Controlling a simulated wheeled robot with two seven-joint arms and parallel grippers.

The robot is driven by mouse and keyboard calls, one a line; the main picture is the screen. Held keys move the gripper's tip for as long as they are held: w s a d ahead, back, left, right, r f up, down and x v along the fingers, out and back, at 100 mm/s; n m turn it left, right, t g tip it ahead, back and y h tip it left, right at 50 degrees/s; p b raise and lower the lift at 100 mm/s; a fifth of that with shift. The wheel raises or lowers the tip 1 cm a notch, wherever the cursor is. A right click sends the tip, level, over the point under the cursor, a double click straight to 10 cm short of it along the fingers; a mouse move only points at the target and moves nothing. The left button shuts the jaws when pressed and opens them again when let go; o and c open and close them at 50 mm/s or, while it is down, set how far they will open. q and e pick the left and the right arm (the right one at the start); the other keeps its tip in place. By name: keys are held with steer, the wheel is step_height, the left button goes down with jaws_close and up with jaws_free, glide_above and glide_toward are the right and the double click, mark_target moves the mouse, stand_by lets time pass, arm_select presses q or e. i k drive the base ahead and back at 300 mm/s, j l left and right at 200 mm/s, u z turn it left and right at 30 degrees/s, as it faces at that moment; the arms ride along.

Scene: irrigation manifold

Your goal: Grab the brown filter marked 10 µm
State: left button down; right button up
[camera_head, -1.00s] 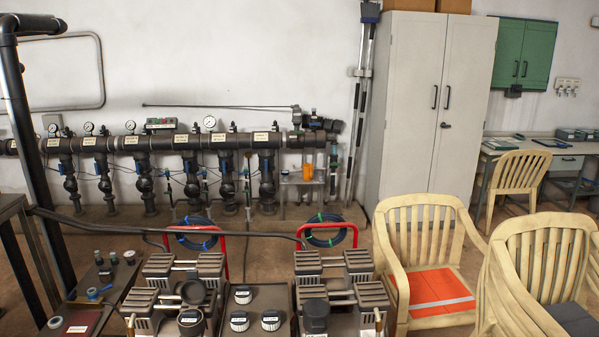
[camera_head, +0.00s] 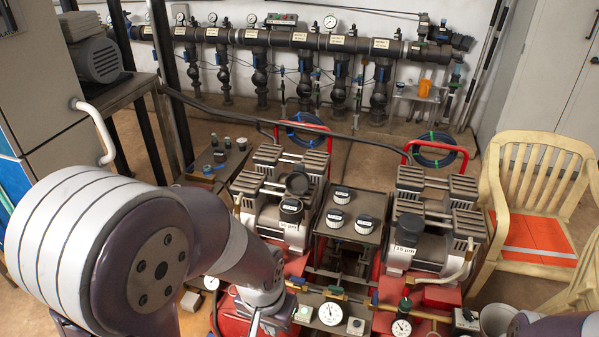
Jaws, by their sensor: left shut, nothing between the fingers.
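My left gripper (camera_head: 264,325) is shut and empty at the bottom edge, in front of and below the tray, partly cut off. My right gripper is out of view.
Gauges (camera_head: 331,313) and brass fittings line the front below the tray. A low bench with small parts (camera_head: 222,160) is at the left.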

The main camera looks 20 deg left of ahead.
mark_target(290, 205)
steer(key=k+j+z, duration=0.3)
steer(key=j, duration=0.25)
steer(key=k+j+z, duration=0.35)
steer(key=j+z, duration=0.25)
steer(key=j, duration=0.15)
steer(key=j+z, duration=0.25)
steer(key=j, duration=0.15)
steer(key=k+j+z, duration=0.25)
steer(key=j+z, duration=0.25)
steer(key=j, duration=0.25)
steer(key=k+j+z, duration=0.25)
steer(key=i+j, duration=0.1)
steer(key=j, duration=0.15)
steer(key=i+j, duration=0.1)
steer(key=j+z, duration=0.05)
steer(key=j, duration=0.05)
